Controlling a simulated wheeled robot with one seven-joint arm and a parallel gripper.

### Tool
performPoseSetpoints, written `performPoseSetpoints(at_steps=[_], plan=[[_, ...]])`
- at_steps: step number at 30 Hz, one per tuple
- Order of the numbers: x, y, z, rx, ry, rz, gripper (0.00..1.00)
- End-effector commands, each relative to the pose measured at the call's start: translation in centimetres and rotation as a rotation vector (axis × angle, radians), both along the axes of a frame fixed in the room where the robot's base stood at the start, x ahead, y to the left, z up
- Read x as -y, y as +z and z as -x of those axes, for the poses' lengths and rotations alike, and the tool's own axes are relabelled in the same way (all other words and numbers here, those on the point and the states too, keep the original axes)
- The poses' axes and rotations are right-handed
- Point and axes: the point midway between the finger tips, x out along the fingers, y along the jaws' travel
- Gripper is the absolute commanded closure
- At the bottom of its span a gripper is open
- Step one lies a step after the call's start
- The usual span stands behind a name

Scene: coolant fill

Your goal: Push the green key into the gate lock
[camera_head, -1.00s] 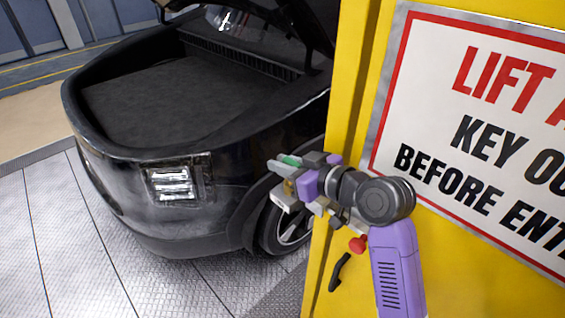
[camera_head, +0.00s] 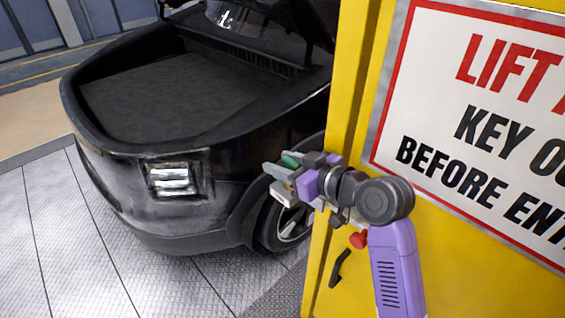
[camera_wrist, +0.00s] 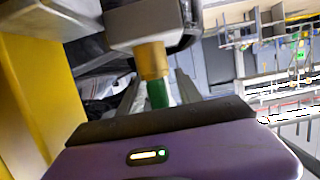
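My gripper (camera_head: 284,166) is beside the left edge of the yellow gate panel (camera_head: 325,230). The green key (camera_head: 290,160) sits between its two grey fingers. In the wrist view the green key (camera_wrist: 158,95) lies between the fingers, which look spread with a gap on each side. The key's far end meets a brass cylinder (camera_wrist: 151,60) on a light grey block (camera_wrist: 148,22), which looks like the gate lock. In the head view a pale block (camera_head: 280,195) shows just below my gripper. How deep the key sits is hidden.
A red knob (camera_head: 358,240) and a black handle (camera_head: 340,268) are on the yellow panel below my wrist. A large warning sign (camera_head: 480,130) is to the right. A black car (camera_head: 130,195) with its hood up stands behind, left of my gripper.

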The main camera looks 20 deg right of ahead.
Motion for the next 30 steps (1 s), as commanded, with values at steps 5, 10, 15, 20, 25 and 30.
performPoseSetpoints(at_steps=[5, 10, 15, 20, 25, 30], plan=[[0.0, 0.0, 0.1, -0.001, 0.0, 0.0, 0.58], [0.7, 0.4, 1.4, 0.001, -0.002, -0.001, 0.58], [1.7, 1.2, 3.9, 0.001, -0.003, 0.0, 0.58], [2.5, 1.9, 5.9, 0.001, -0.003, 0.0, 0.58], [2.8, 2.2, 6.8, 0.0, 0.0, 0.0, 0.58], [2.8, 2.3, 6.9, 0.0, 0.001, 0.0, 0.58]])
